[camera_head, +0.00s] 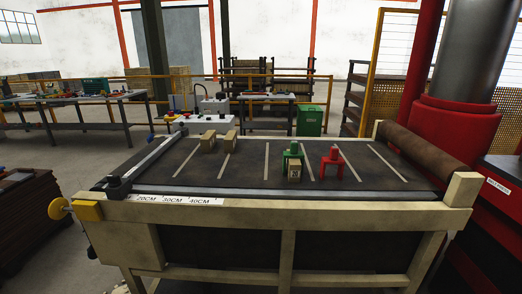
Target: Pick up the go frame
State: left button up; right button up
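A small green frame (291,152) stands upright on the dark top of the bench, right of the middle. A tan block (294,172) with a small dark mark stands close in front of it and hides its lower part. A red frame (332,162) with legs stands just to the right, apart from the green one. I see no readable "go" label on either frame. Neither of my grippers is in view.
The wooden bench (315,214) has a dark top with pale stripes. Two tan blocks (207,141) (230,141) lie at its back left. A dark roll (428,148) closes the right side. A rail with a black clamp (118,187) runs along the left. The front middle is clear.

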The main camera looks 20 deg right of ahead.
aim_at(293, 152)
jog(key=z, duration=0.75)
